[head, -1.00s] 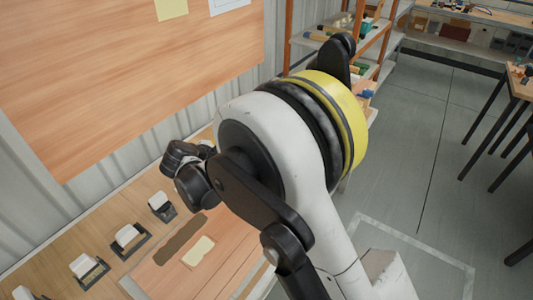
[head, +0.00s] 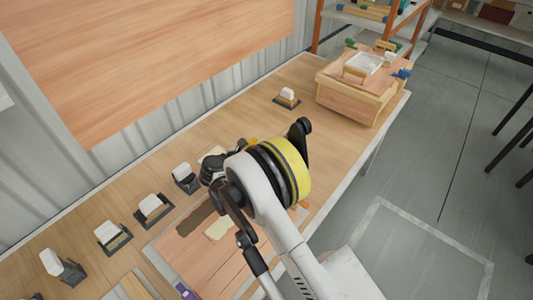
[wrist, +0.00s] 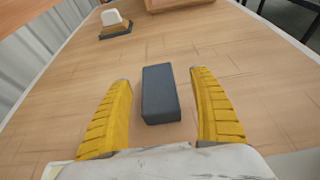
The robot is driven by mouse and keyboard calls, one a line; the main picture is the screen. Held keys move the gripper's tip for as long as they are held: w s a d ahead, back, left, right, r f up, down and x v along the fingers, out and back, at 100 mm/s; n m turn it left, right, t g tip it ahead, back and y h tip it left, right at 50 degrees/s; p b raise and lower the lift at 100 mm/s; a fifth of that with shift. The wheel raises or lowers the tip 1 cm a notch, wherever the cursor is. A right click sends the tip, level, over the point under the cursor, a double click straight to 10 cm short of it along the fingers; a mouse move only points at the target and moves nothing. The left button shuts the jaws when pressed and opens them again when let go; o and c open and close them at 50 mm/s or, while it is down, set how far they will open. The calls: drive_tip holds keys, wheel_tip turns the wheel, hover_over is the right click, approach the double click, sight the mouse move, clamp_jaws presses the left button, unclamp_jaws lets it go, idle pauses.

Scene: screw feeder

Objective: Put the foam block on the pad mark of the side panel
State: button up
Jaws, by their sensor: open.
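A dark grey block (wrist: 160,94), which looks like the foam block, lies flat on the wooden table in the wrist view. My gripper (wrist: 160,77) is open, with one yellow finger on each side of the block and a visible gap to each. The block is not visible in the head view, where my arm covers part of the table. A reddish wooden panel (head: 207,268), which looks like the side panel, lies on the table in the head view. It bears a dark brown shape (head: 195,216) and a pale cream rectangle (head: 221,229), probably the pad mark, partly beside my arm.
Several dark holders with white tops line the table (head: 88,225), including one at the far side (head: 287,96). A wooden box (head: 352,97) stands at the table's far right end. The wood around the block is clear.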

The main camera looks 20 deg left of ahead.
drive_tip(key=b+x, duration=0.1)
drive_tip(key=x, duration=0.1)
drive_tip(key=b+x, duration=0.1)
drive_tip(key=x, duration=0.1)
drive_tip(key=shift+w+a+f+b, duration=0.1)
drive_tip(key=shift+w+f+b, duration=0.2)
drive_tip(key=shift+f, duration=0.25)
drive_tip(key=shift+w+r, duration=0.1)
drive_tip(key=c, duration=1.4)
drive_tip(key=shift+o, duration=0.2)
drive_tip(key=shift+r, duration=0.2)
